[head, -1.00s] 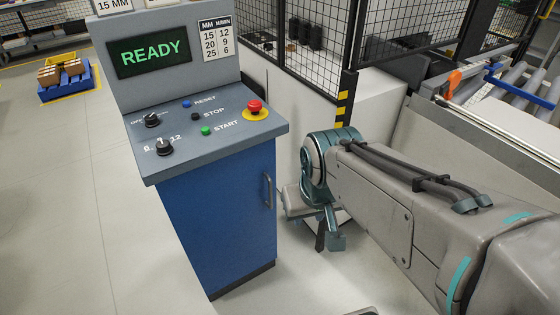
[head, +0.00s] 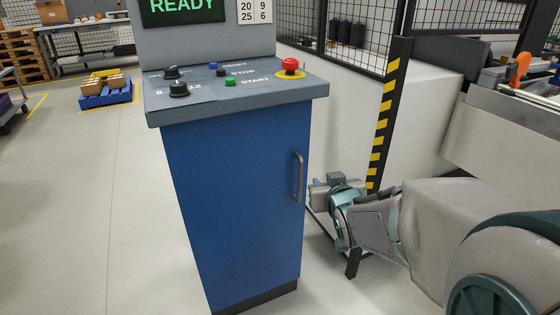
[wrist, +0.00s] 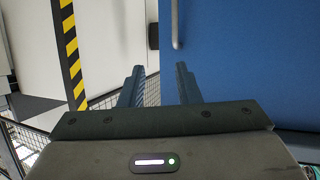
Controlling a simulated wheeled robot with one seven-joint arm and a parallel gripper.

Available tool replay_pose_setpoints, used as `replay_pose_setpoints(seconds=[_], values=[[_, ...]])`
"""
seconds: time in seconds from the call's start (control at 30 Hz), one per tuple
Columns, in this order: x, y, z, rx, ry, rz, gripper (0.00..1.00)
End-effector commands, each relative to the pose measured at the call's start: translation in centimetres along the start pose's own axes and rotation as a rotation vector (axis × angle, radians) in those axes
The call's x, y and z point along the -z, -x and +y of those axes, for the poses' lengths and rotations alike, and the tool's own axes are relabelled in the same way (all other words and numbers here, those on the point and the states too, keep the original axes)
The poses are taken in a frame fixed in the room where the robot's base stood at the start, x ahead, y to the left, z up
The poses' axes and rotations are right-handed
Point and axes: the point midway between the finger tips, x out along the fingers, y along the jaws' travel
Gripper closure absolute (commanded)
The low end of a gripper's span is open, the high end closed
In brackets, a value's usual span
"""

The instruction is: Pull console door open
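The console is a grey-topped cabinet with a blue door (head: 238,190), which looks shut. Its grey vertical bar handle (head: 298,177) is on the right edge of the door. My gripper (head: 318,188) is just right of the handle in the head view, small and partly indistinct. In the wrist view, my gripper (wrist: 160,80) has its two fingers apart with nothing between them. The handle's lower end (wrist: 176,30) shows beyond the fingertips, in line with the gap. The blue door (wrist: 245,60) fills the right side there.
A black-and-yellow striped post (head: 384,120) and mesh fence stand right of the console, before a pale wall. The console top carries knobs, buttons and a red emergency stop (head: 290,66). The floor (head: 100,220) left of the console is clear.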

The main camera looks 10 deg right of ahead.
Motion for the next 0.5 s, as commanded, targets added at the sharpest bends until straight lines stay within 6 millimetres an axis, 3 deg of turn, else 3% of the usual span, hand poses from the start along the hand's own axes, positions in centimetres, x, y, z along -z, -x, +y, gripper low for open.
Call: replay_pose_setpoints(seconds=[0.03, 0.1, 0.3, 0.5], values=[[-2.4, -1.5, -0.2, 0.010, -0.003, 0.039, 0.70], [-3.4, -2.6, -0.4, 0.029, -0.005, 0.104, 0.70], [-5.5, -4.6, -1.1, 0.083, -0.021, 0.262, 0.70], [-6.0, -5.2, -1.4, 0.117, -0.033, 0.347, 0.70]])
